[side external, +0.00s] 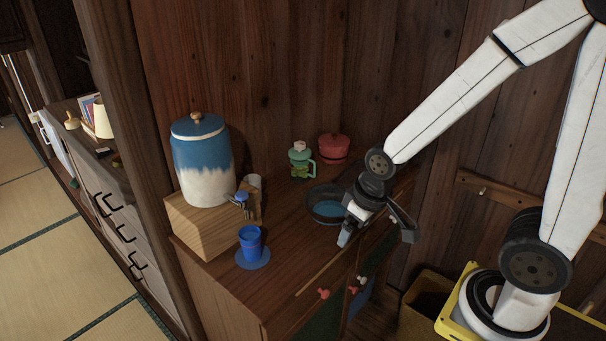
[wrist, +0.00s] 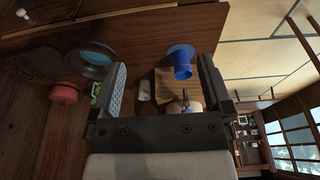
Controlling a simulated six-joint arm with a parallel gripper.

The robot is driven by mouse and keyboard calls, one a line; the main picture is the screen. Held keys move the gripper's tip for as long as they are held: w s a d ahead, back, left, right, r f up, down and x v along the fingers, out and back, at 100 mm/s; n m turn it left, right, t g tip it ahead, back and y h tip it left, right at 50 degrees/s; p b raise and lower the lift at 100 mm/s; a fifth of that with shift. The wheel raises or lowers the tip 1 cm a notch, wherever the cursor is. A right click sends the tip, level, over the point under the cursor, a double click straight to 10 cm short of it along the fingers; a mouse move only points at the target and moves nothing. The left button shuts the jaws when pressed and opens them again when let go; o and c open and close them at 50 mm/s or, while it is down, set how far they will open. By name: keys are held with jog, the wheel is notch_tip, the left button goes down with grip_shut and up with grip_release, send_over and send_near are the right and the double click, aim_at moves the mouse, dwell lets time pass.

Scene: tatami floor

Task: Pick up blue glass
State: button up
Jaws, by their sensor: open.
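The blue glass (side external: 250,240) stands upright on a round blue coaster (side external: 254,259) near the front left of the wooden cabinet top. In the wrist view the blue glass (wrist: 182,71) shows ahead, between the two fingers and nearer the right one, with the blue coaster (wrist: 181,51) behind it. My gripper (side external: 372,228) is to the right of the glass in the side view, above the cabinet's right part, apart from it. In the wrist view my gripper (wrist: 162,82) has its fingers spread wide with nothing between them.
A wooden box (side external: 205,228) bearing a blue-and-white lidded jar (side external: 203,165) stands behind the glass. A dark bowl (side external: 325,205) lies near my gripper. A green jug (side external: 301,160) and red pot (side external: 334,148) stand at the back. The cabinet top between glass and gripper is clear.

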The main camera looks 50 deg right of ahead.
jog(key=shift+w, duration=0.1)
jog(key=m+t+y, duration=0.2)
jog(key=m+y, duration=1.1)
jog(key=m, duration=1)
send_near(250, 234)
jog(key=s+a+r, duration=0.1)
jog(key=a+r, duration=0.1)
jog(key=a, duration=0.1)
jog(key=shift+w+a+f+n+h, duration=0.2)
jog(key=shift+a+f, duration=0.1)
jog(key=shift+a, duration=0.4)
jog(key=shift+w+a+f+n+h, duration=0.15)
jog(key=shift+a+f, duration=0.15)
jog(key=shift+a, duration=0.4)
jog(key=shift+a, duration=0.15)
jog(key=shift+x, duration=2.5)
